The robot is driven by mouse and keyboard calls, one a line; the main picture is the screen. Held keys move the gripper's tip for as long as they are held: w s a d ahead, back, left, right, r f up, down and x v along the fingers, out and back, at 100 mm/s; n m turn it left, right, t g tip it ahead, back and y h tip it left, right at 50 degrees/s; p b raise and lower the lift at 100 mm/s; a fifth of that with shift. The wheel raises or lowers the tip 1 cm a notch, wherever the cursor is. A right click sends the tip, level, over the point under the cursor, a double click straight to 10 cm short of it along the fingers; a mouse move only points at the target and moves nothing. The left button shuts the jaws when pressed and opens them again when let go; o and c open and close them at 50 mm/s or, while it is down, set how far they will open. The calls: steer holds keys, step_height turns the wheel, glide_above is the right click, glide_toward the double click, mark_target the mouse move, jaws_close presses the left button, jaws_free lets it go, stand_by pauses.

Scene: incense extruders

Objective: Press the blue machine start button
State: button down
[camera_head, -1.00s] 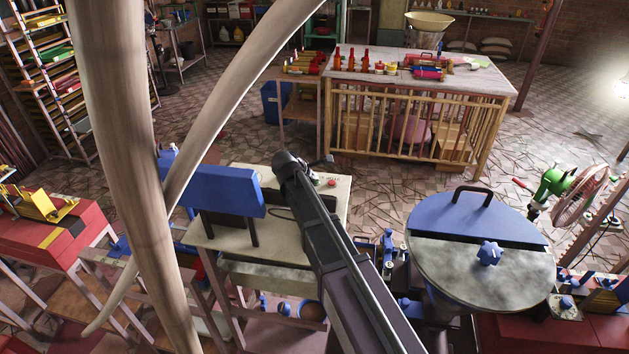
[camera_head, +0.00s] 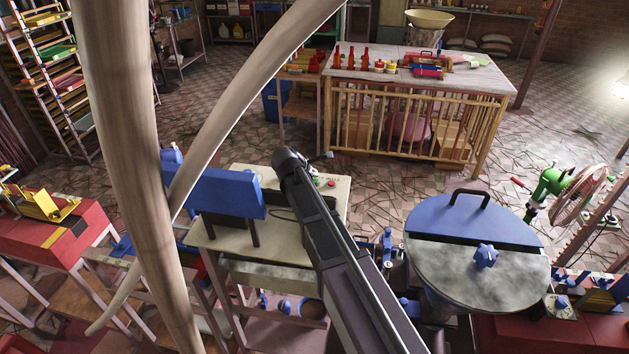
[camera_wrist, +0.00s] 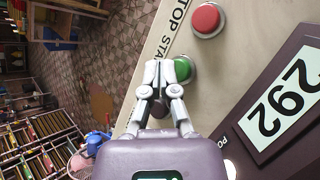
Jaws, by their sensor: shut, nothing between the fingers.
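The blue machine (camera_head: 212,190) stands left of centre in the head view, a blue block over a pale worn tabletop. Its green button (camera_wrist: 183,68) and red button (camera_wrist: 207,19) sit on a pale panel in the wrist view, with the lettering "STOP STA" beside them, partly cut off by my gripper. My gripper (camera_wrist: 158,66) is shut and empty. Its fingertips appear just left of the green button and slightly overlap its edge; I cannot tell whether they touch it. In the head view, the red button (camera_head: 332,184) shows small beside my arm.
A round drum with a blue and grey lid (camera_head: 445,225) stands right of my arm. A slatted wooden table (camera_head: 490,78) with bottles is behind. A red machine (camera_head: 40,240) is at left, and a green fan (camera_head: 555,185) at right.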

steer(key=shift+r, duration=0.15)
steer(key=shift+r+p, duration=2.4)
steer(key=shift+p, duration=0.1)
steer(key=shift+r, duration=0.1)
